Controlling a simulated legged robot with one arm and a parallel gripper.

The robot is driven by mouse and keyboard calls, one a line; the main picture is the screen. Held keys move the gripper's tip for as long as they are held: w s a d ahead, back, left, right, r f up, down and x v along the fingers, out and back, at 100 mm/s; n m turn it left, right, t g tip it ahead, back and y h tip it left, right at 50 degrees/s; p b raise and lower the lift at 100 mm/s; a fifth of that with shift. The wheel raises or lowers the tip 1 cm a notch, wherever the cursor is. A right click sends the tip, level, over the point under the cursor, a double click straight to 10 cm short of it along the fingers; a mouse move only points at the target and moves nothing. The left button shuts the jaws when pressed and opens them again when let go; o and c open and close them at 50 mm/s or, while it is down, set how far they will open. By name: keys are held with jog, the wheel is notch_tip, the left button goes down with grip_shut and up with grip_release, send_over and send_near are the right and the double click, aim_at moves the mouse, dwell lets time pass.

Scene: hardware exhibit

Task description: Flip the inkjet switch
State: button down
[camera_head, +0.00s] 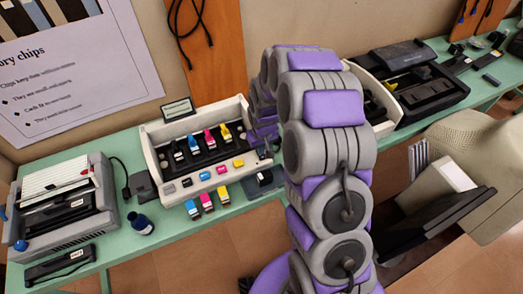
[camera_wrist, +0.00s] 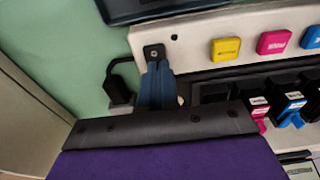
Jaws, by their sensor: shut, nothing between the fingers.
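The inkjet exhibit (camera_head: 150,138) is a white open-topped unit on the green table, with ink cartridges inside and coloured buttons along its front. The inkjet switch (camera_wrist: 153,51) is a small black plate with a round metal part, set in the white panel near its corner, beside the yellow button. My gripper (camera_wrist: 159,66) is shut and empty, its blue-grey fingertips right at the lower edge of the switch plate. I cannot tell whether they touch it. The fingers partly cover the switch. In the head view my arm reaches to the right end of the unit.
A grey printer (camera_head: 66,208) stands at the left with a dark blue bottle (camera_head: 141,224) beside it. Loose cartridges (camera_head: 207,201) lie in front of the inkjet unit. A black plug with a cable (camera_wrist: 118,90) is left of my fingers. A black machine (camera_head: 415,85) stands at the right.

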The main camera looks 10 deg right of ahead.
notch_tip(320, 180, up, 12)
jog(key=s+p, duration=0.1)
jog(key=s, duration=0.1)
jog(key=shift+d+f+p, duration=0.2)
jog(key=shift+f+p, duration=0.05)
jog(key=shift+p, duration=0.1)
jog(key=shift+s, duration=0.1)
